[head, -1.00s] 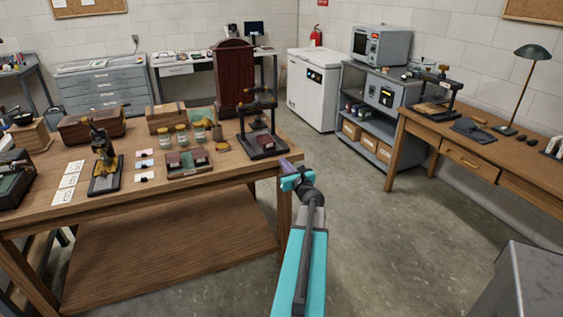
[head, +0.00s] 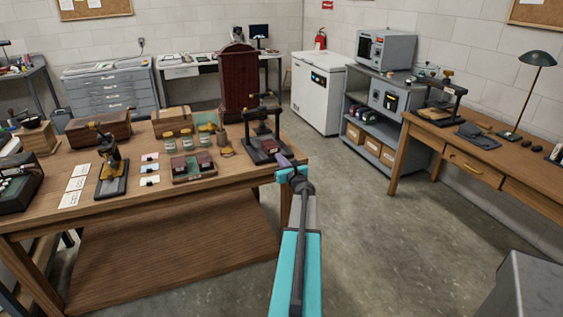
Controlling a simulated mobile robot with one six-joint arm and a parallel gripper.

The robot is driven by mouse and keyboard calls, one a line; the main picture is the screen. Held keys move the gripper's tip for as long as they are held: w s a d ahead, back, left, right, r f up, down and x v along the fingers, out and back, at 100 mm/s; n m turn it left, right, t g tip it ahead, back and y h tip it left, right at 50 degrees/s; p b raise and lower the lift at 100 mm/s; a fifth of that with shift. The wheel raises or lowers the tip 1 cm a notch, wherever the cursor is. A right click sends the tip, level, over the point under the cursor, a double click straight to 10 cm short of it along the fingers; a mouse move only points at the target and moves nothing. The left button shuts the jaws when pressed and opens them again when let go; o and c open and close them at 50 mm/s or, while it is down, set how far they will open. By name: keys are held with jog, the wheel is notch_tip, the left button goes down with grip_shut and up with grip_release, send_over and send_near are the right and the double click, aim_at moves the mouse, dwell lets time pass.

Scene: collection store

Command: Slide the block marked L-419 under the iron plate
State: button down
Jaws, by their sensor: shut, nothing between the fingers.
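No marking L-419 can be read at this size. Dark red blocks (head: 203,159) sit in a small green-lined tray (head: 196,178) on the left wooden table. A dark screw press (head: 262,150) stands at that table's right end, with an upright frame and a handle on top. I cannot tell which press holds the iron plate. My gripper (head: 283,159) is at the table's right edge, just right of and in front of the right-end press. It is shut and empty; its arm hides part of the table corner.
Small jars (head: 186,138), wooden boxes (head: 98,130) and white cards (head: 76,184) crowd the left table. A right-hand desk (head: 470,160) carries another press (head: 440,95) and a lamp (head: 537,58). The floor between (head: 370,220) is clear.

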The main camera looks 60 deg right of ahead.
aim_at(267, 142)
jog(key=shift+p+x, duration=0.55)
jog(key=shift+x, duration=1.6)
jog(key=shift+b+x, duration=1.7)
jog(key=shift+x, duration=4.25)
jog(key=shift+s+a, duration=0.1)
jog(key=shift+s, duration=0.05)
